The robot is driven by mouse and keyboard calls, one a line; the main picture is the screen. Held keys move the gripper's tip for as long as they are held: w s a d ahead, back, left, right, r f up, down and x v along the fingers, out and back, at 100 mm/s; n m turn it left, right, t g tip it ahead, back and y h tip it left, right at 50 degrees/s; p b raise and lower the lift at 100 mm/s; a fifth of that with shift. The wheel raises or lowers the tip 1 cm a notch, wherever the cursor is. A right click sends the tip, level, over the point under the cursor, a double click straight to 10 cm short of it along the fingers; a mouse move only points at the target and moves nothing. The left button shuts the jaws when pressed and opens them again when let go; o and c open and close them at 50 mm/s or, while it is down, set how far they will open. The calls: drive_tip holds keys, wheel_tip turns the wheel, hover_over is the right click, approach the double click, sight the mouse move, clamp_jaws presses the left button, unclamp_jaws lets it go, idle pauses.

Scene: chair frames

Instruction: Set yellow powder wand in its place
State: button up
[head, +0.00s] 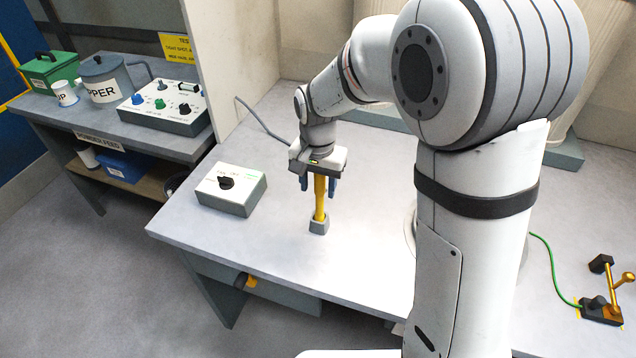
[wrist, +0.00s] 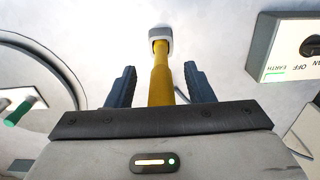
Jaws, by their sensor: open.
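The yellow powder wand (head: 320,205) stands upright on the table. Its lower end is in a small grey holder (head: 319,227). My gripper (head: 319,187) is above the holder, pointing down, with its blue fingers on either side of the wand's upper part. In the wrist view the wand (wrist: 161,80) runs between the two open fingers (wrist: 160,72), with a visible gap on each side. Its far end meets the grey holder (wrist: 161,34). The wand's top is hidden by my gripper.
A switch box (head: 230,190) with a black knob stands left of the holder. A brass-coloured fitting (head: 622,280) on a black base, with a green cable, is at the far right. A side bench (head: 130,138) at left holds a hopper and a control panel. The table's front is clear.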

wheel_tip(320, 180, up, 8)
drive_tip(key=shift+b, duration=0.35)
drive_tip(key=shift+f, duration=0.1)
idle(0.3)
